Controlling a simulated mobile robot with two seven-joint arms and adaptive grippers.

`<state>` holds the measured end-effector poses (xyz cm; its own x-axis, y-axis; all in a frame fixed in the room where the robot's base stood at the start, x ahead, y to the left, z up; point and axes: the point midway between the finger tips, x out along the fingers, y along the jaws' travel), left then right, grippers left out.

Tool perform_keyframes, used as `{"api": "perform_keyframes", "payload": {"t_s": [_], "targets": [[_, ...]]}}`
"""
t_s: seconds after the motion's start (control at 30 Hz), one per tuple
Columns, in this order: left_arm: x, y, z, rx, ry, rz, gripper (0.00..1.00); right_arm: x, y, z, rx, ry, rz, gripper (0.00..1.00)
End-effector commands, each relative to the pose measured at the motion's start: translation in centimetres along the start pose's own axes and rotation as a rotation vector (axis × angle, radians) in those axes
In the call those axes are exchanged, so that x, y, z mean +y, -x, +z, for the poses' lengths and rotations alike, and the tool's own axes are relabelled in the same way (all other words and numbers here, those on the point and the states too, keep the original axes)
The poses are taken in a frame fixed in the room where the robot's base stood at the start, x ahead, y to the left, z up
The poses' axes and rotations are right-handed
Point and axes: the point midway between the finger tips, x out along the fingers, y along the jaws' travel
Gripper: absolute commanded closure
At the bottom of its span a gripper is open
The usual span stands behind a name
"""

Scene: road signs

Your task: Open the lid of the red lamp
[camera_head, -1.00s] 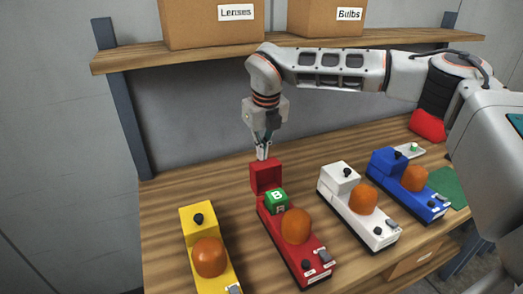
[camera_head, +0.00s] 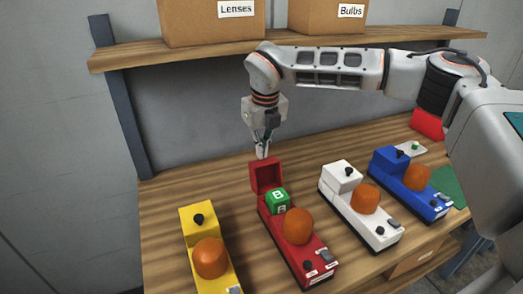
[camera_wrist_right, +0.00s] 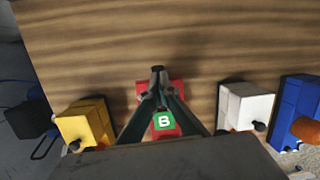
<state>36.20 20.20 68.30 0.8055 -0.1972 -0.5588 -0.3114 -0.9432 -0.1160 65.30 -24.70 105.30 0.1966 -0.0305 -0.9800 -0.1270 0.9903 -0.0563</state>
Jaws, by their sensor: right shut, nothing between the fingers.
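The red lamp (camera_head: 312,262) stands on the workbench with an orange dome on it. Its red lid (camera_head: 266,175) is raised upright at the back end. A green block marked B (camera_head: 277,200) shows in the opened compartment; it also shows in the right wrist view (camera_wrist_right: 164,121). My right gripper (camera_head: 262,152) is shut and empty, pointing down just above and behind the raised lid. In the right wrist view its fingertips (camera_wrist_right: 157,72) meet over the red lid; I cannot tell whether they touch it. My left gripper is not in view.
A yellow lamp (camera_head: 190,229) stands to the left, a white lamp (camera_head: 335,178) and a blue lamp (camera_head: 385,161) to the right. A shelf (camera_head: 290,48) with Lenses (camera_head: 190,28) and Bulbs (camera_head: 305,18) boxes hangs behind.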

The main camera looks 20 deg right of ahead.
Motion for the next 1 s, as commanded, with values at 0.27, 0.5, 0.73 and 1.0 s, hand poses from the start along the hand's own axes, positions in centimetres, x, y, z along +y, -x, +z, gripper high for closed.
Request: {"api": "perform_keyframes", "payload": {"t_s": [0.27,0.5,0.73,1.0], "targets": [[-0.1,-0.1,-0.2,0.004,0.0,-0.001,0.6,0.0,4.9,0.2,-0.009,0.0,0.0,1.0],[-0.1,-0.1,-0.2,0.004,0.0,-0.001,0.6,0.0,9.4,0.1,-0.007,0.0,0.0,1.0],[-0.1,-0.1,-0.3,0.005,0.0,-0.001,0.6,0.0,11.5,0.1,-0.005,0.0,0.0,1.0],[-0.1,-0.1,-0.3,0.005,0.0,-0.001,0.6,0.0,11.8,0.1,-0.004,0.0,0.0,1.0]]}}
